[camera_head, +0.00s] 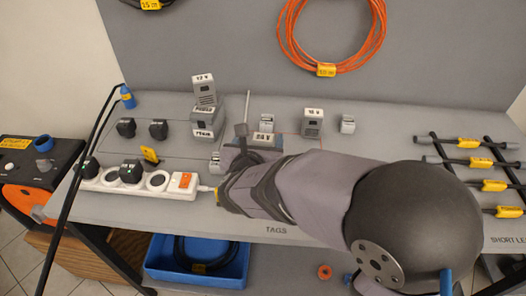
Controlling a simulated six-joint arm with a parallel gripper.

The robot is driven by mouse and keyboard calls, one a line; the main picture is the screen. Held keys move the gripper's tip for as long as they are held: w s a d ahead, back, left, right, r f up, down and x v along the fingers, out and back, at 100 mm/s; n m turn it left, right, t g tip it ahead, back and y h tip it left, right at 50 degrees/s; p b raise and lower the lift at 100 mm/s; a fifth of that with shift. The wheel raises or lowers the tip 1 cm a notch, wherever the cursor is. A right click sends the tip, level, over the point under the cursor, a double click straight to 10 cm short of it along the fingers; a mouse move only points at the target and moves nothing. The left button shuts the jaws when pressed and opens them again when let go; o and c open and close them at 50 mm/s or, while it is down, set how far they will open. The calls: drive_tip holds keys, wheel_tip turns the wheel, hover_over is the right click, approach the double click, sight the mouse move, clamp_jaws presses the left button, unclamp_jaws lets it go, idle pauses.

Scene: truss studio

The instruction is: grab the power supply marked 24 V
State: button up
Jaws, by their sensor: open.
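Several grey power supplies with white labels stand on the grey table. One marked 12 V (204,79) sits on top of a stack on the left of my gripper. The lower blocks (207,129) of that stack carry labels too small to read surely. Another supply (312,122) stands apart to the right; its label looks like 16 V or 18 V. A further label (264,137) shows right at my gripper, partly covered, and I cannot read its number. I cannot pick out a clear 24 V marking. My gripper (252,146) is open, low over the table, its fingers largely hidden by my arm.
A white power strip (138,182) with plugs lies front left. Black adapters (158,130) stand behind it. Small pale blocks (347,124) stand at the right. A thin upright rod (247,108) rises beside my gripper. Tagged black cables (461,142) rest on a rack far right.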

sight(264, 134)
drive_tip(key=shift+f, duration=0.9)
drive_tip(key=shift+p+x, duration=0.65)
drive_tip(key=shift+x, duration=3.1)
drive_tip(key=shift+d, duration=0.15)
drive_tip(key=c, duration=1.2)
drive_tip(key=shift+c, duration=0.8)
drive_tip(key=shift+r, duration=0.1)
drive_tip(key=shift+r, duration=0.3)
wheel_tip(264, 134, up, 9)
drive_tip(key=p, duration=0.1)
